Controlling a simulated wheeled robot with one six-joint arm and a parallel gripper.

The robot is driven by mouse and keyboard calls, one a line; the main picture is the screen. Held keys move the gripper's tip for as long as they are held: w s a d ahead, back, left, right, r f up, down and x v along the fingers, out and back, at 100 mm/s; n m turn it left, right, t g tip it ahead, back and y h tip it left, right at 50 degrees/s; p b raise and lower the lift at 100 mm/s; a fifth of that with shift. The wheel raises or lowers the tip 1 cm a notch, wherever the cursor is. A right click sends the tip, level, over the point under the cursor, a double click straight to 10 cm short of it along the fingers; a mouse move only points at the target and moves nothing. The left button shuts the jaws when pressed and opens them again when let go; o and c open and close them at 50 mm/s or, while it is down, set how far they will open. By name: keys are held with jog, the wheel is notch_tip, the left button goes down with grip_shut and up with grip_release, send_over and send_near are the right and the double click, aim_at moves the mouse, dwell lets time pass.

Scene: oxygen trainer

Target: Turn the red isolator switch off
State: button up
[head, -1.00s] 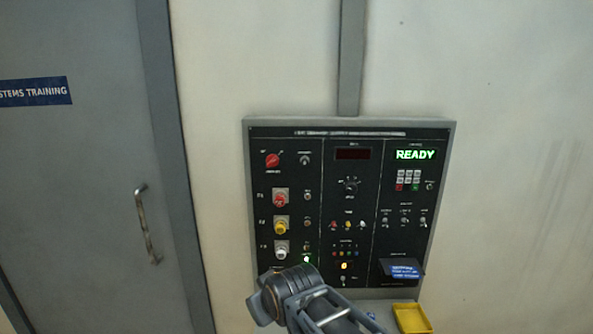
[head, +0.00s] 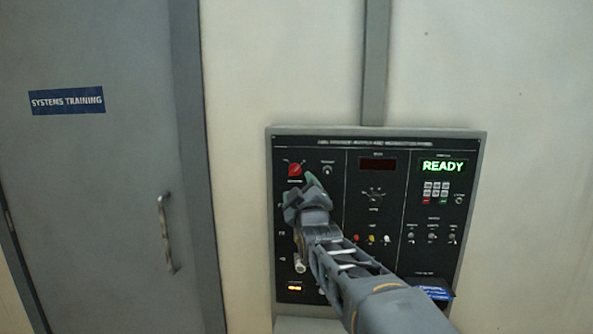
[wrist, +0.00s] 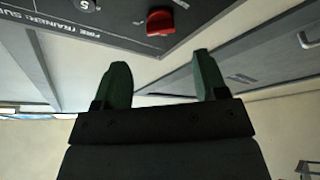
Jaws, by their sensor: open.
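The red isolator switch (head: 294,170) is a round red knob at the upper left of the black control panel (head: 405,262). In the wrist view the red knob (wrist: 160,22) is at the top, beyond the fingertips and roughly in line with the gap between them. My gripper (head: 303,188) is just below and slightly right of the knob in the head view. In the wrist view my gripper (wrist: 162,75) has its two dark green fingers spread, with nothing between them. I see no contact with the knob. My arm covers much of the panel's left and middle columns.
A green READY display (head: 443,166) and a keypad (head: 436,190) are on the panel's right. A dark red display (head: 378,164) and a rotary selector (head: 374,195) are in the middle. A grey door with a handle (head: 166,234) stands left.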

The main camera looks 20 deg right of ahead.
aim_at(295, 172)
jog(key=p+x, duration=0.2)
jog(key=x, duration=0.5)
jog(key=shift+w, duration=0.15)
jog(key=c, duration=0.9)
